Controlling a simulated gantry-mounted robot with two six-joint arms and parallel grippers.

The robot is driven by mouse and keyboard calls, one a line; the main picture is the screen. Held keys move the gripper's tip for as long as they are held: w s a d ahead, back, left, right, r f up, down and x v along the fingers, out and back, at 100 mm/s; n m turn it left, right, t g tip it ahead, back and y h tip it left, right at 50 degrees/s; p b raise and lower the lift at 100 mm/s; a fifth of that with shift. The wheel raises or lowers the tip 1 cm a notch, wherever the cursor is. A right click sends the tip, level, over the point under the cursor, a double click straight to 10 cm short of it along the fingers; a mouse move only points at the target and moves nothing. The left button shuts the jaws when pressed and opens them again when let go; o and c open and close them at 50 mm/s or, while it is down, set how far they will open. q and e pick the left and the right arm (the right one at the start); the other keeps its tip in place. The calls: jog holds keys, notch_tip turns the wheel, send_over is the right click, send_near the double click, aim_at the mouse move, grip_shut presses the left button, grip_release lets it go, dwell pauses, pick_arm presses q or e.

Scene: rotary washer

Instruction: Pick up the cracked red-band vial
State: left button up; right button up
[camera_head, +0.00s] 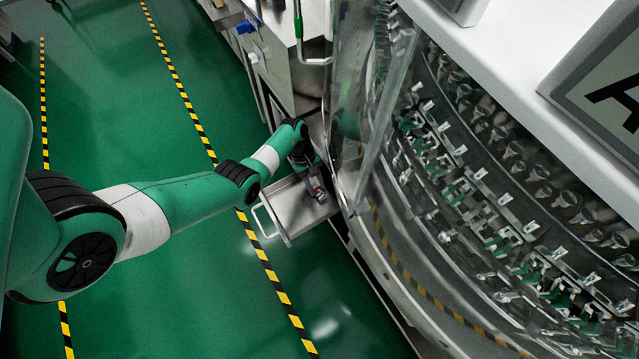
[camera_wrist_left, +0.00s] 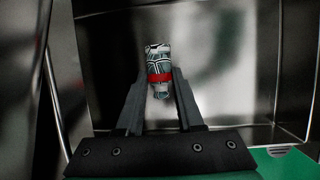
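The cracked vial (camera_wrist_left: 158,62) shows in the left wrist view as a small pale cylinder with dark crack lines and a red band (camera_wrist_left: 160,78). My left gripper (camera_wrist_left: 160,82) has one finger on each side of it at the band, and both fingertips appear to touch it. In the head view my left gripper (camera_head: 317,186) points down over the open metal drawer (camera_head: 291,222), with a small red spot at its tips. Whether the vial still touches the drawer floor is hard to tell. My right gripper is not in view.
The drawer's steel walls (camera_wrist_left: 105,60) stand close around the gripper. The glass-fronted rotary washer (camera_head: 460,200) with many clips stands to the right. A steel cabinet (camera_head: 285,65) is behind. Green floor with striped lines lies open to the left.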

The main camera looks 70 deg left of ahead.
aim_at(320, 191)
pick_arm(q)
grip_shut()
jog(key=shift+r+p, duration=0.45)
jog(key=shift+r, duration=0.05)
notch_tip(320, 191, up, 3)
jog(key=shift+f+p, duration=0.1)
jog(key=shift+p, duration=1.05)
jog(key=s+d+r+p, duration=0.9)
jog(key=d+p, duration=0.1)
jog(key=p, duration=0.3)
jog(key=shift+s+d+r, duration=0.15)
jog(key=shift+s+r, duration=0.05)
jog(key=shift+s, duration=0.15)
